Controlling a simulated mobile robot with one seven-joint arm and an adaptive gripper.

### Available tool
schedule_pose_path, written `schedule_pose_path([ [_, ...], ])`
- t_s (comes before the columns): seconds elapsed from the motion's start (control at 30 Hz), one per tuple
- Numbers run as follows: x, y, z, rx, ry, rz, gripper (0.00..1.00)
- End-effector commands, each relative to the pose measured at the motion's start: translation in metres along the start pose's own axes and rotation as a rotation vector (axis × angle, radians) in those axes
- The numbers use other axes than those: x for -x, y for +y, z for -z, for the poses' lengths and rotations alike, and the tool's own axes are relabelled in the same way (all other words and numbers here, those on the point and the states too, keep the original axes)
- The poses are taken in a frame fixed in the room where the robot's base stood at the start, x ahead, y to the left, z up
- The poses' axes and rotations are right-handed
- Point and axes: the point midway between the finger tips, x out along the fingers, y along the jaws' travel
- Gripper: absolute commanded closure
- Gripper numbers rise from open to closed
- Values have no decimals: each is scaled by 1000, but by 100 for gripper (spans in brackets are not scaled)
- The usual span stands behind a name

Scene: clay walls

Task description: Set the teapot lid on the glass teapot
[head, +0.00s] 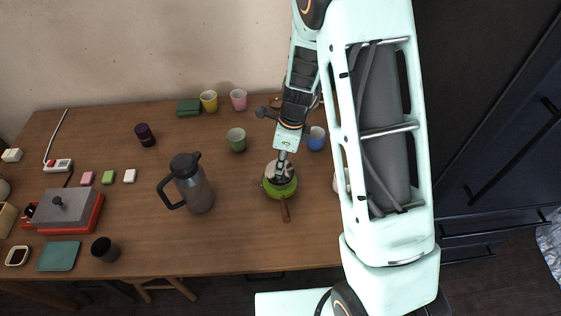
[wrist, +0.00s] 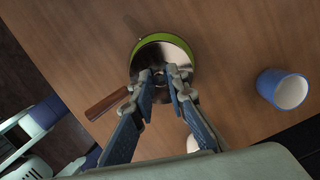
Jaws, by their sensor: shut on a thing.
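The glass teapot (head: 280,192) looks green and has a brown side handle (head: 286,211). It stands on the right part of the table. Its green rim (wrist: 164,38) and handle (wrist: 107,103) also show in the wrist view. The shiny round lid (wrist: 163,54) is over the teapot's mouth, with green showing past its far edge. My gripper (wrist: 160,82) is shut on the lid's knob, mostly hidden between the fingers. In the head view my gripper (head: 281,164) points down over the teapot. I cannot tell whether the lid touches the rim.
A blue cup (head: 317,138) stands behind and right of the teapot; it also shows in the wrist view (wrist: 283,90). A green cup (head: 236,140) is behind left. A dark grey jug (head: 193,184) stands to the left. The table (head: 235,235) in front is clear.

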Motion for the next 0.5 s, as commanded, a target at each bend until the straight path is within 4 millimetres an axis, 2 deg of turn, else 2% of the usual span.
schedule_pose_path([
  [0.33, -9, 0, 1, 0, 0, 0, 100],
  [0.37, -8, 0, 1, 0, 0, 1, 83],
  [0.5, -8, 0, 1, 0, 0, 1, 67],
])
